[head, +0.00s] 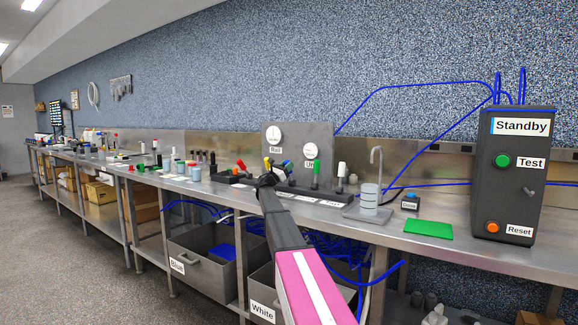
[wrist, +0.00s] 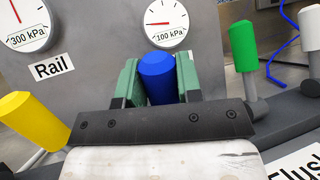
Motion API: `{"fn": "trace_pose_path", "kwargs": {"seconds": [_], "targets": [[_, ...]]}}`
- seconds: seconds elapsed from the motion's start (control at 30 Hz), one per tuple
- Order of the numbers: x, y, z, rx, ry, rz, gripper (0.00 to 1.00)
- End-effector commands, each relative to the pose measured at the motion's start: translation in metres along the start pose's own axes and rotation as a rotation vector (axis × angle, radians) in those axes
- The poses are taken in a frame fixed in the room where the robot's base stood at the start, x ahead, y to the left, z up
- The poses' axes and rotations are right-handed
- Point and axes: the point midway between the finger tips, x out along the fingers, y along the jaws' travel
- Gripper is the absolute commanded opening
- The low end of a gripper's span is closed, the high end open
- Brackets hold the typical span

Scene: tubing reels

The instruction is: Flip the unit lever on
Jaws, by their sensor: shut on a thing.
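A blue lever handle (wrist: 157,82) stands between the green fingers of my gripper (wrist: 159,88) in the wrist view. The fingers are shut on its sides. In the head view my gripper (head: 270,180) is at the lever row, and the blue handle (head: 287,164) shows just beyond it. A yellow handle (wrist: 30,118) tilts at the left. A green handle (wrist: 244,46) stands upright at the right, with a white handle (wrist: 310,32) beyond it. No label reading "Unit" is fully legible; the label under the right gauge (head: 310,151) is partly hidden.
The Rail gauge (wrist: 26,20) and a 100 kPa gauge (wrist: 166,21) are on the panel behind. A red handle (head: 241,165) stands left of the yellow one. A metal spout (head: 376,165), green mat (head: 428,229) and dark Standby box (head: 513,175) are to the right.

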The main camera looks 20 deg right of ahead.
Motion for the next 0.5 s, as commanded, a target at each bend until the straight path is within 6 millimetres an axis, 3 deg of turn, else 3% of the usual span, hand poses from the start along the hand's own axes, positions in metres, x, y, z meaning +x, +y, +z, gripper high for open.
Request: {"fn": "trace_pose_path", "kwargs": {"seconds": [0.5], "targets": [[-0.0073,-0.0022,0.0002,0.014,-0.054,-0.004,0.00]]}}
